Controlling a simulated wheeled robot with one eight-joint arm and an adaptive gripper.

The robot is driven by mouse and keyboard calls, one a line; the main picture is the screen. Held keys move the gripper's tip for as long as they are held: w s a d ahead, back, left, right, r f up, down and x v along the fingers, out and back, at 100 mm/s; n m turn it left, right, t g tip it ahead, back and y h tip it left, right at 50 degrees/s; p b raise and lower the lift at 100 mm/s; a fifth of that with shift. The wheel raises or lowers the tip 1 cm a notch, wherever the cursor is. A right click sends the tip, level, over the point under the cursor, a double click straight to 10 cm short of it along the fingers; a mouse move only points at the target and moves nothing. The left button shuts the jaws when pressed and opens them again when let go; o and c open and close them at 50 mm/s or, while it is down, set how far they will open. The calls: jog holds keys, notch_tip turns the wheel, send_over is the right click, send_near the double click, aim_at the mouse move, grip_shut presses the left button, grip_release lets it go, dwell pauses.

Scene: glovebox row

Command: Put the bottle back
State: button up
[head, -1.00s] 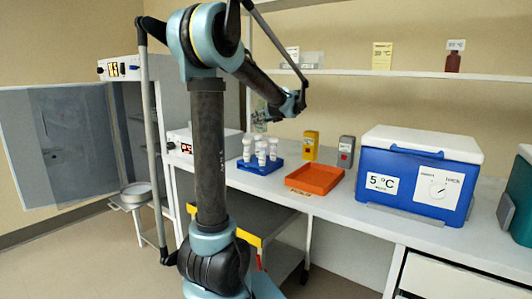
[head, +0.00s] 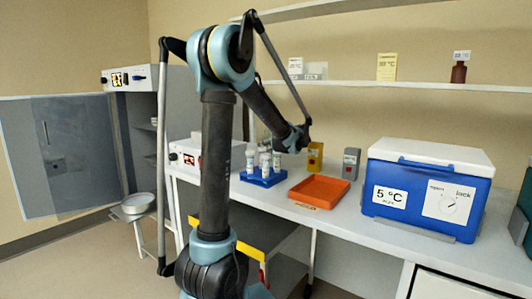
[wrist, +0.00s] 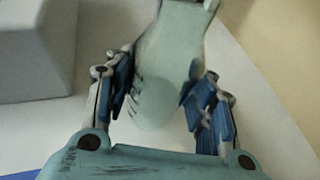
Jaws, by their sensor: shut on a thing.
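My gripper (wrist: 165,100) has blue finger pads closed on the two sides of a pale green bottle (wrist: 165,60). The bottle has a rounded broad end towards the palm and a narrower neck at the top of the wrist view. In the head view my forearm reaches over the bench, and its wrist end is near the blue rack. The gripper and held bottle cannot be made out clearly there. A small brown bottle (head: 458,73) stands on the wall shelf (head: 410,86) beneath a label.
A blue rack (head: 264,180) holds several white-capped tubes. An orange tray (head: 319,191), a yellow box (head: 315,156) and a grey box (head: 351,163) stand beside it. A closed blue cooler (head: 428,190) marked 5 °C occupies the right bench (head: 350,222).

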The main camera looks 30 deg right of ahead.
jog(key=shift+f, duration=0.6)
jog(key=shift+f, duration=0.1)
jog(key=o, duration=1.4)
jog(key=shift+c, duration=0.2)
jog(key=v, duration=1.2)
